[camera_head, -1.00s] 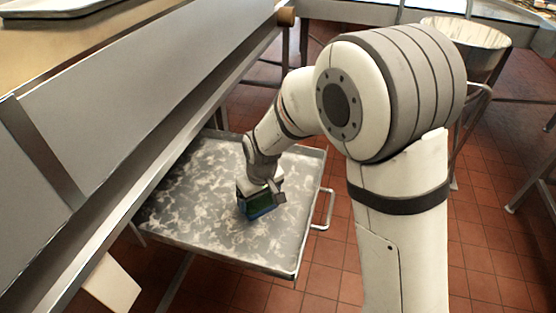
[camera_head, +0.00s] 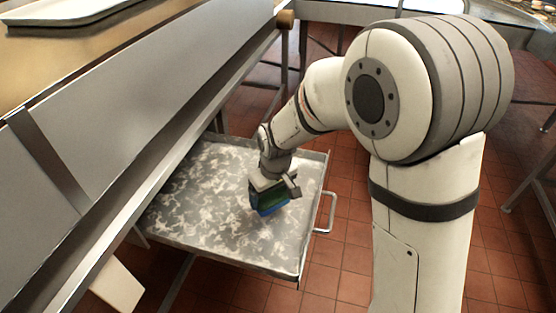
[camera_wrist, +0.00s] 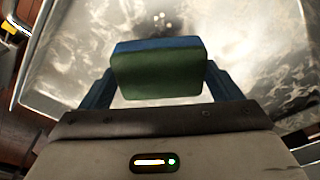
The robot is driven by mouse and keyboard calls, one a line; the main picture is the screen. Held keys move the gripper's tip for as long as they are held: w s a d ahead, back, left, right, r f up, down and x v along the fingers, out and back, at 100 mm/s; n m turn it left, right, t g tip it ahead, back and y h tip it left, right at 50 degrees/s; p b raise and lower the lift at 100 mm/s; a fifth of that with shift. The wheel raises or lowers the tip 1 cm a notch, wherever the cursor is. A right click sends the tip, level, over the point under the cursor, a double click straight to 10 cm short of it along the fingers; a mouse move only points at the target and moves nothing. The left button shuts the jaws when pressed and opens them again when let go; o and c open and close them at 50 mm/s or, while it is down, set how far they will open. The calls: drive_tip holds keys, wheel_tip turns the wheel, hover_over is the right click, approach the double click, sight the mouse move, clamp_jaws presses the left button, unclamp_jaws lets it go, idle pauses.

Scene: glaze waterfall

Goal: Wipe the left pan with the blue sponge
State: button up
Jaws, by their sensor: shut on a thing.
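The pan (camera_head: 205,215) is a shallow metal tray with a raised rim and a handle on its right side. Its floor is grey with whitish blotches. My gripper (camera_head: 274,192) is over the right part of the pan, shut on the blue sponge (camera_head: 270,208). In the wrist view the sponge (camera_wrist: 158,70) sits between the two fingers, with a green face toward the camera and a blue top edge. The sponge is at or just above the pan floor; I cannot tell whether it touches. The pan floor under the sponge and gripper is hidden.
A long sloped metal chute (camera_head: 120,90) runs along the left and overhangs the pan's left edge. A pale tray (camera_head: 70,12) lies at the upper left. Metal table legs stand at the right. Red tiled floor (camera_head: 350,255) surrounds the pan.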

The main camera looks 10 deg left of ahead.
drive_tip(key=shift+r+p, duration=1.1)
drive_tip(key=shift+r, duration=0.8)
